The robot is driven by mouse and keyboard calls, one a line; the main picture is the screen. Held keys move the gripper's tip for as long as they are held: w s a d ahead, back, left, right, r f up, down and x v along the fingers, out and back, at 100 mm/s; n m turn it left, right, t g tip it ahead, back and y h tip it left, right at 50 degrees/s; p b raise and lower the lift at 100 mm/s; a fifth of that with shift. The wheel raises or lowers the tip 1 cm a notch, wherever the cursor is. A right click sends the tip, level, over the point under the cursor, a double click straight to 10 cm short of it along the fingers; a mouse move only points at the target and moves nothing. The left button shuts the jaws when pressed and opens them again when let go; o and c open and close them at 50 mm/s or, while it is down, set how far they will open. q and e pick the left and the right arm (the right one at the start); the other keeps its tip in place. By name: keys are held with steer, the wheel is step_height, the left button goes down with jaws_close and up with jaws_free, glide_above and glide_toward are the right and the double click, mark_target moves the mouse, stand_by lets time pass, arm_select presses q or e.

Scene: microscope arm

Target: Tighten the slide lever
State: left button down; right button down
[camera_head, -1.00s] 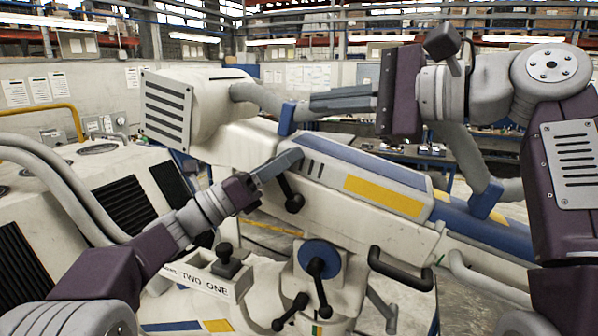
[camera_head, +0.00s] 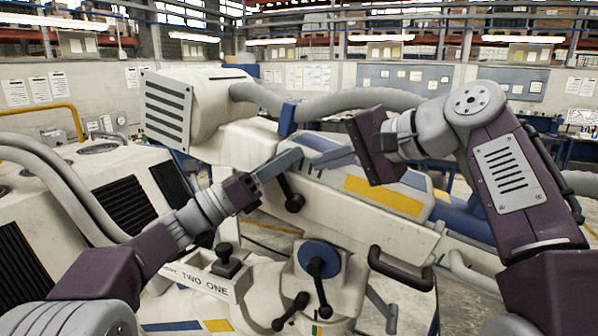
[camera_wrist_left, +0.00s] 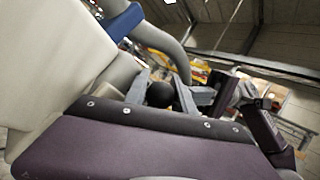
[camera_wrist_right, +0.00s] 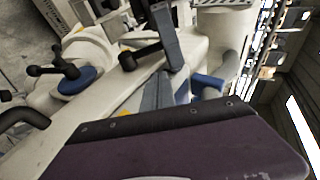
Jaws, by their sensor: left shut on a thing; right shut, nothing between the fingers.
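The slide lever (camera_head: 293,201) is a short black lever with a round knob on the near side of the white microscope arm (camera_head: 335,207). My left gripper (camera_head: 289,160) is shut on the lever's upper part, and the knob hangs below the fingers. The black knob also shows in the left wrist view (camera_wrist_left: 160,95), and the lever in the right wrist view (camera_wrist_right: 128,61). My right gripper (camera_head: 314,163) is shut and empty, its fingers pointing left over the arm, close to the left fingertips. I cannot tell whether the two grippers touch.
A black multi-armed handle on a blue hub (camera_head: 319,255) stands below the lever. A black grab handle (camera_head: 401,270) is to its right. A grey hose (camera_head: 355,102) crosses behind the grippers. A white vented housing (camera_head: 198,108) stands at the upper left.

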arm_select(q)
steer(key=shift+r, duration=0.25)
arm_select(e)
steer(key=shift+a+f, duration=0.35)
steer(key=shift+a, duration=0.45)
steer(key=shift+a+f, duration=0.4)
steer(key=shift+a, duration=0.4)
steer(key=shift+a+f, duration=0.35)
steer(key=shift+a, duration=0.45)
